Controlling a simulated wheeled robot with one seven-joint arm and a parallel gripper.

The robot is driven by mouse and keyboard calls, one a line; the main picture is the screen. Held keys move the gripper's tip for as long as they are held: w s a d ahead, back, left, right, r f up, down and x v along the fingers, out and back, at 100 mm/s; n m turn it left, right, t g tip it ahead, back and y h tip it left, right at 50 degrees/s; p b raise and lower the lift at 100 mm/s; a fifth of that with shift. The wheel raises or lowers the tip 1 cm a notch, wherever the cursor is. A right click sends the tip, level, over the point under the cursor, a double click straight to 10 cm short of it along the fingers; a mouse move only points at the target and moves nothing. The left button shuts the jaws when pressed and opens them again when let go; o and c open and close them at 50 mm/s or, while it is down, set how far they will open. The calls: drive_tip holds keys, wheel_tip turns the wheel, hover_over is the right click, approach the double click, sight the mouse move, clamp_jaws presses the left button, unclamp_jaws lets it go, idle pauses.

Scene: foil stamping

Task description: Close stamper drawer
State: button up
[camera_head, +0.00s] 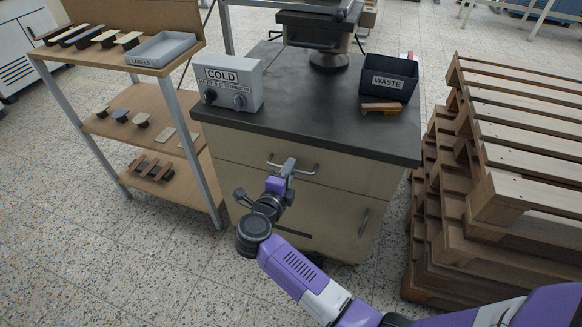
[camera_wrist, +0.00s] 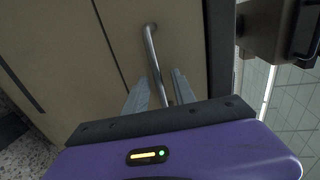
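The stamper cabinet's beige top drawer (camera_head: 245,153) sits under the dark worktop. It looks nearly flush with the cabinet front; I cannot tell whether a small gap is left. Its metal bar handle (camera_head: 308,170) shows in the wrist view too (camera_wrist: 152,50), running between my fingers. My gripper (camera_head: 289,166) is at the drawer front, at the middle of the handle. In the wrist view my gripper (camera_wrist: 160,88) has its two fingers apart, one on each side of the bar, with space around it. Whether the fingertips touch the drawer front is hidden.
The worktop (camera_head: 310,115) holds a COLD control box (camera_head: 228,84), a press (camera_head: 318,35), a black WASTE bin (camera_head: 388,80) and a stamp block (camera_head: 381,108). A shelf rack (camera_head: 130,125) stands left and stacked wooden pallets (camera_head: 500,190) stand close on the right.

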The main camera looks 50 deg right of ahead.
drive_tip(key=p+v, duration=0.1)
drive_tip(key=v, duration=0.4)
drive_tip(key=shift+s+a+f, duration=0.1)
drive_tip(key=shift+s+a, duration=0.05)
drive_tip(key=shift+a, duration=0.2)
wheel_tip(320, 180, up, 10)
drive_tip(key=w+a+n+t+h, duration=0.2)
drive_tip(key=w+n+t, duration=0.1)
drive_tip(key=t, duration=0.2)
drive_tip(key=s+a+r+n+t+y, duration=0.55)
drive_tip(key=s+a+n+t, duration=0.3)
drive_tip(key=n, duration=0.25)
drive_tip(key=s+a+f+n+g+y, duration=0.1)
drive_tip(key=s+a+f+n+y, duration=0.2)
drive_tip(key=s+n, duration=0.4)
drive_tip(key=s+a+n+g+y, duration=0.25)
drive_tip(key=s+n+y, duration=0.2)
drive_tip(key=s, duration=0.45)
drive_tip(key=s+a+f+n+y, duration=0.2)
drive_tip(key=s+a+n+y, duration=0.2)
drive_tip(key=s+n, duration=0.4)
wheel_tip(320, 180, up, 15)
drive_tip(key=m+p, duration=0.1)
drive_tip(key=p, duration=1.4)
drive_tip(key=shift+s+g, duration=0.3)
drive_tip(key=shift+s, duration=0.1)
